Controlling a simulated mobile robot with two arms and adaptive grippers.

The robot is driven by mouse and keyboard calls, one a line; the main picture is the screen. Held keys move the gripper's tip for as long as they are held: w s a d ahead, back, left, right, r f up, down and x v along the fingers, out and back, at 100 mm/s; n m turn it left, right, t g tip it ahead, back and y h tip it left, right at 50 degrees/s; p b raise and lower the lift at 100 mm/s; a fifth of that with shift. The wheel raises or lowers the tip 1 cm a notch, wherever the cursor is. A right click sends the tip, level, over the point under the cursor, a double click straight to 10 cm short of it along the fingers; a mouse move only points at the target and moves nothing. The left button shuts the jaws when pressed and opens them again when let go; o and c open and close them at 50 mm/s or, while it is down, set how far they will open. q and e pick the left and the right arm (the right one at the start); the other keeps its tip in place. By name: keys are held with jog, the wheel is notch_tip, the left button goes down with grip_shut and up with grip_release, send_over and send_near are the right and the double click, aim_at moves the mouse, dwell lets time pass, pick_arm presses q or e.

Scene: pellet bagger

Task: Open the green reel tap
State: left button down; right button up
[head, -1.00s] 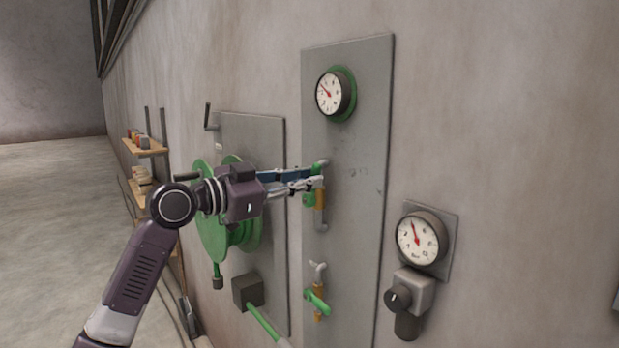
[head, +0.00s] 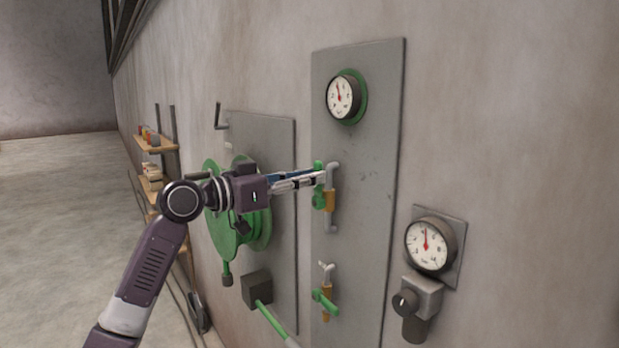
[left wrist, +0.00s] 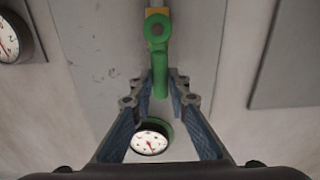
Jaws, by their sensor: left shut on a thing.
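The upper green tap (head: 318,201) sits on a brass-coloured valve body on a grey pipe, on the tall grey panel. My left gripper (head: 319,177) reaches in from the left and is shut on the tap's green handle. In the left wrist view the green handle (left wrist: 159,62) runs from its round hub in between the fingertips of my left gripper (left wrist: 160,80). In the head view the fingers partly hide the handle, which points up beside the pipe. A second green-handled tap (head: 325,301) is lower on the same panel. My right gripper is not in view.
A green-rimmed gauge (head: 342,96) is above the tap; it also shows in the left wrist view (left wrist: 150,141). The green hose reel (head: 222,215) is behind my left arm. Another gauge (head: 430,245) with a black knob is at right. Shelves (head: 155,145) stand further left.

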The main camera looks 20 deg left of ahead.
pick_arm(q)
jog(key=shift+f, duration=0.1)
jog(key=c, duration=1.8)
grip_release()
jog(key=shift+c, duration=0.2)
jog(key=v, duration=1.2)
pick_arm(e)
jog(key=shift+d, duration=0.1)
pick_arm(q)
jog(key=shift+a, duration=0.1)
